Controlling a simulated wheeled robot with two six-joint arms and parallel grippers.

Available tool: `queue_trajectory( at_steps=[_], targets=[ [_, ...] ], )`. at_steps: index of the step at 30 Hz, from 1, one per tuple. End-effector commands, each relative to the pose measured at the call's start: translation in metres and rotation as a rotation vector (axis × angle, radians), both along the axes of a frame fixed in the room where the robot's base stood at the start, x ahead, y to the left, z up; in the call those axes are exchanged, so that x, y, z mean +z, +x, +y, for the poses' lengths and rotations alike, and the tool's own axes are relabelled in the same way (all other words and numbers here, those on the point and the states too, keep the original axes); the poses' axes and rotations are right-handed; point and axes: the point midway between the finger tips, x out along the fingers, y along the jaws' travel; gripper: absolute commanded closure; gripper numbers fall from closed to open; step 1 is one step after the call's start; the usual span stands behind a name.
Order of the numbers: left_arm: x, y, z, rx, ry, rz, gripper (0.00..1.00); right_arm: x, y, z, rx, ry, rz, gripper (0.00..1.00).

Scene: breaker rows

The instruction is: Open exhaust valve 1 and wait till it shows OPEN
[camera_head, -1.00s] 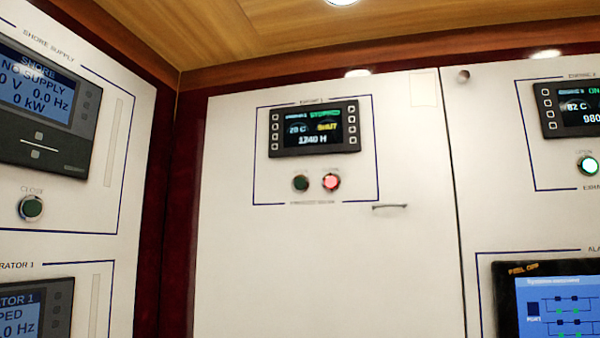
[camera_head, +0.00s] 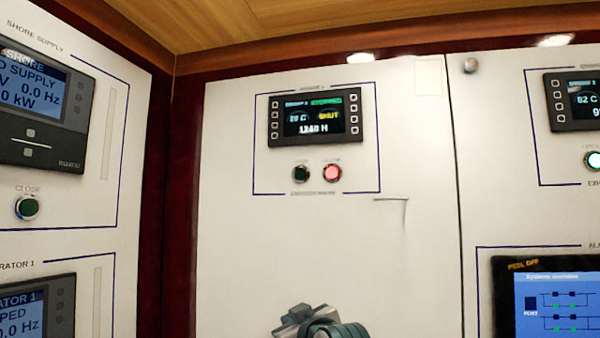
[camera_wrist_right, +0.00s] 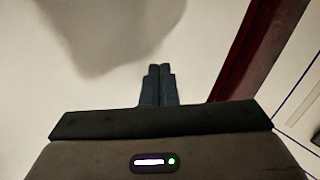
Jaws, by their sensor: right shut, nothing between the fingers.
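The engine 1 display (camera_head: 314,117) on the white middle panel reads STOPPED in green, SHUT in yellow, 20 C and 1240 H. Below it are a dark green unlit button (camera_head: 301,174) and a red lit button (camera_head: 332,173), inside a blue outline. My right gripper (camera_head: 292,318) shows at the bottom of the head view, below the buttons and apart from them. In the right wrist view its fingers (camera_wrist_right: 158,84) are together, with nothing between them, in front of a pale panel. My left gripper is not in view.
At left is the shore supply panel with its display (camera_head: 40,105) and close button (camera_head: 27,207). At right are a second engine display (camera_head: 578,100), a lit button (camera_head: 595,160) and a blue alarm screen (camera_head: 555,300). A small handle (camera_head: 391,199) sits right of the buttons.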

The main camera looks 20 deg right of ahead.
Motion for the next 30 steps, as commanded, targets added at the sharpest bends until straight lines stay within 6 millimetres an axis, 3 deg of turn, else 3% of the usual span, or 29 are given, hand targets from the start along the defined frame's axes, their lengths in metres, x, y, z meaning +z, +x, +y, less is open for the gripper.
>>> queue_trajectory(
  at_steps=[1, 6, 9, 12, 15, 18, 30],
  targets=[
    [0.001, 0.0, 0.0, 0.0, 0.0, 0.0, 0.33, 0.04, -0.004, 0.005, 0.01, -0.008, -0.056, 1.0],
    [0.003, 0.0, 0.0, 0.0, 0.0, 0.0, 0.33, 0.153, -0.027, 0.018, 0.036, -0.05, -0.219, 1.0],
    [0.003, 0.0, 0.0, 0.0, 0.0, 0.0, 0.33, 0.207, -0.046, 0.025, 0.046, -0.072, -0.299, 1.0],
    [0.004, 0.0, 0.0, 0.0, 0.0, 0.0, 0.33, 0.247, -0.064, 0.03, 0.053, -0.091, -0.36, 1.0],
    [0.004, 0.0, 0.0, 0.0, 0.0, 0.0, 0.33, 0.272, -0.077, 0.034, 0.058, -0.104, -0.399, 1.0],
    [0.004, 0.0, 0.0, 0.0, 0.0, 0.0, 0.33, 0.285, -0.084, 0.036, 0.06, -0.11, -0.419, 1.0],
    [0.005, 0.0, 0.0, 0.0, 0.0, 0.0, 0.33, 0.288, -0.085, 0.036, 0.06, -0.113, -0.425, 1.0]
  ],
)
